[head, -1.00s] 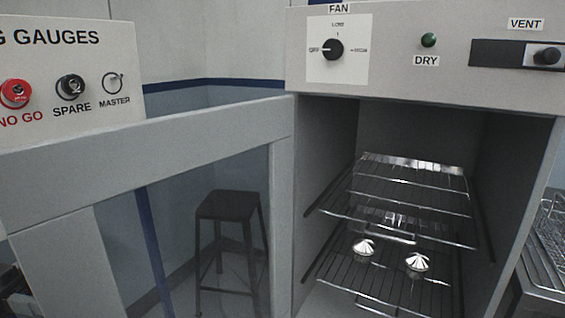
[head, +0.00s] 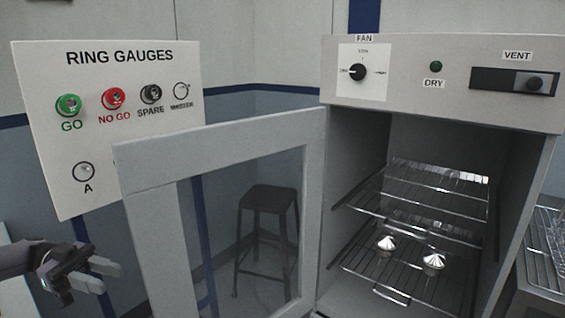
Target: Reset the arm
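My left gripper (head: 106,275) shows at the lower left of the head view, left of the open cabinet door. Its two fingers point right and look a little apart, with nothing seen between them. It touches neither the door nor the gauge board. My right gripper is not in view. The drying cabinet (head: 440,110) stands at the right with its glazed door (head: 225,135) swung open to the left. Two shiny domed metal parts, one at left (head: 386,245) and one at right (head: 433,262), sit on the lower wire shelf (head: 375,268).
A ring gauge board (head: 130,180) with several rings on pegs is behind the gripper. A dark stool (head: 268,195) stands behind the door glass. The upper wire shelf (head: 415,205) looks empty. A wire basket (head: 548,240) is at the right edge.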

